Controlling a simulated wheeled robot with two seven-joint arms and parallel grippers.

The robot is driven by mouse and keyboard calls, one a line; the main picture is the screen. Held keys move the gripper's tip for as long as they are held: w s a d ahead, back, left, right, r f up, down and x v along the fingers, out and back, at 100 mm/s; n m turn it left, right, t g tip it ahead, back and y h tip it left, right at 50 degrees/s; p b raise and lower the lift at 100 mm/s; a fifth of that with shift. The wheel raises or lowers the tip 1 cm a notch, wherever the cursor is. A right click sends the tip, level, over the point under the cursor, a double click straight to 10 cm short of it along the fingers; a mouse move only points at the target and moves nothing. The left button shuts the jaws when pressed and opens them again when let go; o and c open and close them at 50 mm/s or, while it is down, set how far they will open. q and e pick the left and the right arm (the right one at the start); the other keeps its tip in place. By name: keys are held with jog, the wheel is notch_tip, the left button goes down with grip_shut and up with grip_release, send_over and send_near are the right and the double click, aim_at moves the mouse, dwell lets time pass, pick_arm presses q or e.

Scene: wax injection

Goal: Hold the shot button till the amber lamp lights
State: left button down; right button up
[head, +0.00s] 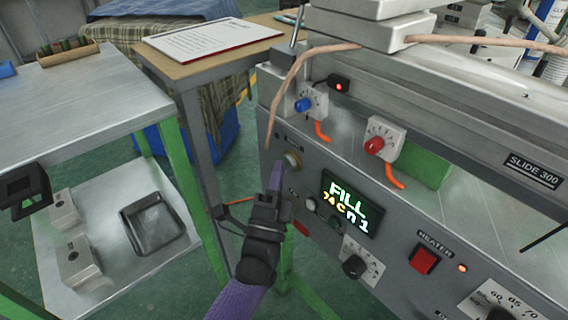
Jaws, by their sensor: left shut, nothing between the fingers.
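The injection machine's grey front panel (400,238) carries a round, brass-coloured button (292,160) at its upper left; its label is too small to read. The display (350,203) reads FILL, 74 C, n 1. A small lamp (462,268) beside the red heater switch (424,259) glows orange. Another small lamp (339,86) on a black block glows red. No lamp clearly labelled for the shot shows. My right gripper is out of view.
A blue knob (303,104) and a red knob (374,145) sit above the panel, with orange hoses below them. A black dial (354,266) is at the panel's lower middle. A steel-topped table (90,100) stands left, with a dark tray (152,222) on a lower shelf.

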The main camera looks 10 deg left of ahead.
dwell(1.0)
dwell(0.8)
pick_arm(q)
jog(key=shift+s+a+p, duration=0.5)
jog(key=shift+s+p, duration=0.1)
jog(key=shift+s, duration=0.15)
